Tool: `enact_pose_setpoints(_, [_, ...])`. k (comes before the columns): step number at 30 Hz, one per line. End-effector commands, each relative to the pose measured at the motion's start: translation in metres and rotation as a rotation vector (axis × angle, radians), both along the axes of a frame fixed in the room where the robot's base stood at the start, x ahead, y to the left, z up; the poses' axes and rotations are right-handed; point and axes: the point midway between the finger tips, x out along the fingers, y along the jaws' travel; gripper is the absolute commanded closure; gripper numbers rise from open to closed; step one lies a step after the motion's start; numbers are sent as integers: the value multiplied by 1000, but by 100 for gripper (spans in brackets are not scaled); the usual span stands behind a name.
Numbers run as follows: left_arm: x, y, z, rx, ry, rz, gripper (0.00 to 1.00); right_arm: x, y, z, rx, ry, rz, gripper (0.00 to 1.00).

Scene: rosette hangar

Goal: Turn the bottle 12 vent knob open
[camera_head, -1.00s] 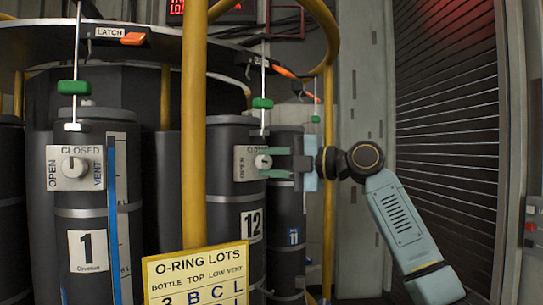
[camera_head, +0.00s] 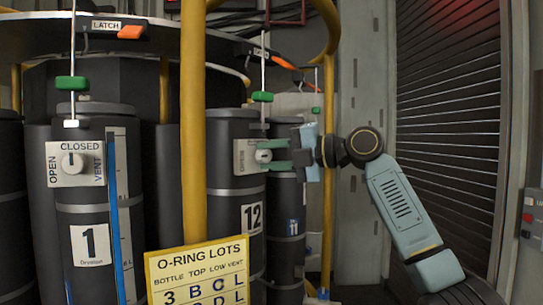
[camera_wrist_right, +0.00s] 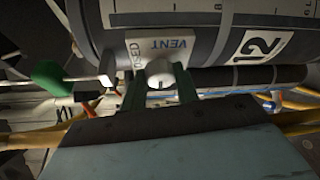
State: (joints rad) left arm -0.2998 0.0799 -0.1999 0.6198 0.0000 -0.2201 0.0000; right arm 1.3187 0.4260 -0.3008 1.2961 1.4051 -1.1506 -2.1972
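Bottle 12 (camera_head: 252,196) is a dark cylinder behind the yellow post. Its pale vent plate (camera_head: 243,168) carries a round light knob (camera_head: 263,156). My right gripper (camera_head: 275,155) reaches in from the right with its green fingers above and below the knob. In the right wrist view the knob (camera_wrist_right: 160,79) sits between the two fingers (camera_wrist_right: 161,84), which appear closed against its sides. The words VENT and part of CLOSED show beside it; the knob's pointer direction is hard to read. My left gripper is out of view.
A yellow post (camera_head: 194,120) stands just left of bottle 12. Bottle 1 (camera_head: 88,215) with its own vent knob is at left. A yellow O-ring lots sign (camera_head: 198,262) is in front. Bottle 11 (camera_head: 292,228) stands close on the right.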

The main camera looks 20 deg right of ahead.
Motion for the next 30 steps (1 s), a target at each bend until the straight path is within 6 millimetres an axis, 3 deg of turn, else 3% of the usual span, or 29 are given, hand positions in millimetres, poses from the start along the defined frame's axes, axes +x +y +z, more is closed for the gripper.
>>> enact_pose_setpoints(1, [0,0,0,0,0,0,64,0,0,-1,-2,1,1,63])
enact_pose_setpoints(5, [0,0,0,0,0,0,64,0,0,-1,-1,1,1,48])
enact_pose_setpoints(16, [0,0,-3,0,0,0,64,-4,-6,0,0,0,-2,48])
enact_pose_setpoints(30, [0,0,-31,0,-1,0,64,-64,-79,7,-1,-1,-3,48])
